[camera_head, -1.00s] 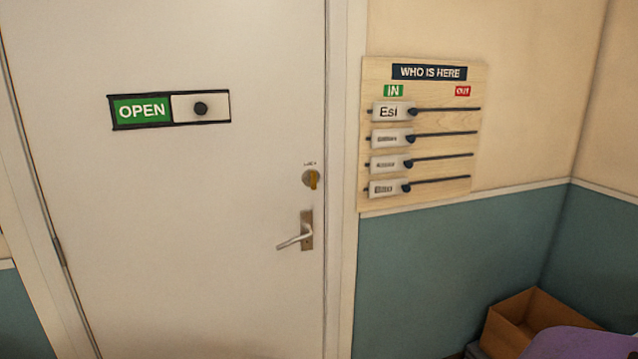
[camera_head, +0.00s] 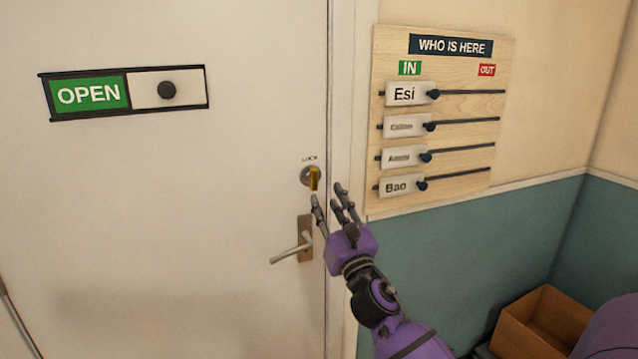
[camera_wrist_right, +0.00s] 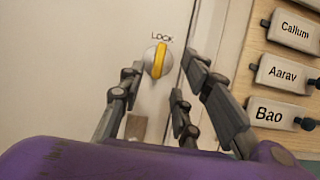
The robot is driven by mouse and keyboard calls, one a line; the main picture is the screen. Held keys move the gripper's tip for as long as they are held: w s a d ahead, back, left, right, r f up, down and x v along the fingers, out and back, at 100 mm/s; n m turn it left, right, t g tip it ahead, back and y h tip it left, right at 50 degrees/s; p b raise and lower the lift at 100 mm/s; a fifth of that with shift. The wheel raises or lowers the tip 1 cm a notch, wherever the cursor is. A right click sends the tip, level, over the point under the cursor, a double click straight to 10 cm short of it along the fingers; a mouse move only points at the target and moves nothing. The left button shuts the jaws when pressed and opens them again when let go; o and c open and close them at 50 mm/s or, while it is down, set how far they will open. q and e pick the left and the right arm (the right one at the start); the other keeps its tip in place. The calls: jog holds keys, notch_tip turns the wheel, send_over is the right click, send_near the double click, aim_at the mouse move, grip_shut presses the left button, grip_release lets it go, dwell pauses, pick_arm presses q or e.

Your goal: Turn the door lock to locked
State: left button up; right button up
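The door lock (camera_head: 312,178) is a round silver plate with a yellow thumb-turn on the white door (camera_head: 190,210), above the lever handle (camera_head: 305,243). The thumb-turn stands about upright. It also shows in the right wrist view (camera_wrist_right: 156,60), under the word LOCK, just beyond the fingers. My right gripper (camera_head: 331,198) is open and empty, just below and to the right of the lock, with its fingers pointing up toward it. I see no contact with the thumb-turn. My left gripper is not in view.
A sliding sign (camera_head: 125,93) on the door reads OPEN. A wooden WHO IS HERE board (camera_head: 480,150) with several name sliders hangs right of the door frame, close to my right gripper. A cardboard box (camera_head: 540,325) stands at the lower right.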

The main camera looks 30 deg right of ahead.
aim_at(315, 180)
jog(key=p+x, duration=0.1)
jog(key=x, duration=0.6)
jog(key=shift+w+d+f, duration=0.1)
jog(key=shift+w+d, duration=0.05)
grip_shut()
